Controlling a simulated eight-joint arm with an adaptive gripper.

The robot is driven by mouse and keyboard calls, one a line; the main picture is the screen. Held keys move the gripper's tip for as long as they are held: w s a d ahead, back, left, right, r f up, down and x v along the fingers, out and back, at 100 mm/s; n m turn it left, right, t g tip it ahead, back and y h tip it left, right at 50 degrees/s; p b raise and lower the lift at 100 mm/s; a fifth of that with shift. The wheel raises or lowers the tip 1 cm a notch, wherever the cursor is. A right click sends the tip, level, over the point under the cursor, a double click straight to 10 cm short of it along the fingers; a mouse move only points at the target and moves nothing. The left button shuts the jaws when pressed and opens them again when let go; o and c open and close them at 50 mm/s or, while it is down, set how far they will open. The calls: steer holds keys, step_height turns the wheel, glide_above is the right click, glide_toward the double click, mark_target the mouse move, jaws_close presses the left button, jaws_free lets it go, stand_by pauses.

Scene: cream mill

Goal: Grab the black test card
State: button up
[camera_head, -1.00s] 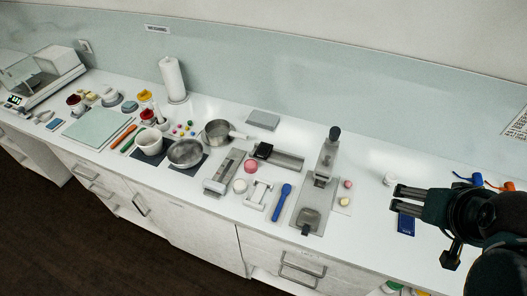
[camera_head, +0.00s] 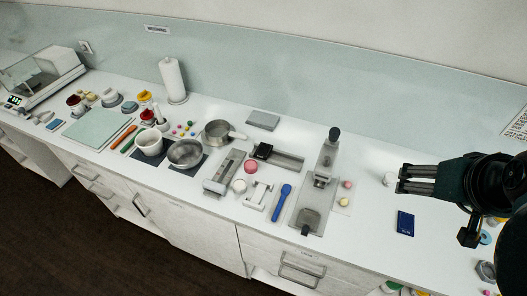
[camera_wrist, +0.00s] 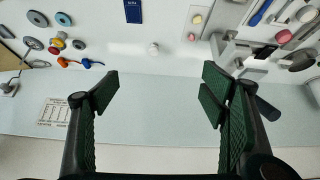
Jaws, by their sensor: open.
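A dark blue card (camera_head: 405,223) with small light print lies flat on the white counter below my gripper in the head view. It also shows at the top edge of the wrist view (camera_wrist: 133,11), partly cut off. I see no plainly black flat card. A small black block (camera_head: 263,151) sits on a grey rail device near the middle, and I cannot tell whether it is a card. My gripper (camera_head: 401,180) is at the right, above the counter, open and empty. In the wrist view its fingers (camera_wrist: 160,92) are spread wide, with only counter and wall between and beyond them.
A small white round piece (camera_head: 390,179) stands near my fingertips. Pots and jars crowd the left. Bare counter surrounds the blue card.

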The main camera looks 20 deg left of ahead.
steer(key=w+a+r+n+g+p, duration=0.1)
steer(key=w+a+r+n+p, duration=0.1)
steer(key=w+a+r+n, duration=0.4)
steer(key=n+g+p, duration=0.6)
steer(key=n, duration=0.5)
glide_above(264, 151)
step_height(264, 151, down, 31)
steer(key=shift+w+f, duration=0.1)
steer(key=shift+f, duration=0.05)
steer(key=shift+f, duration=1.15)
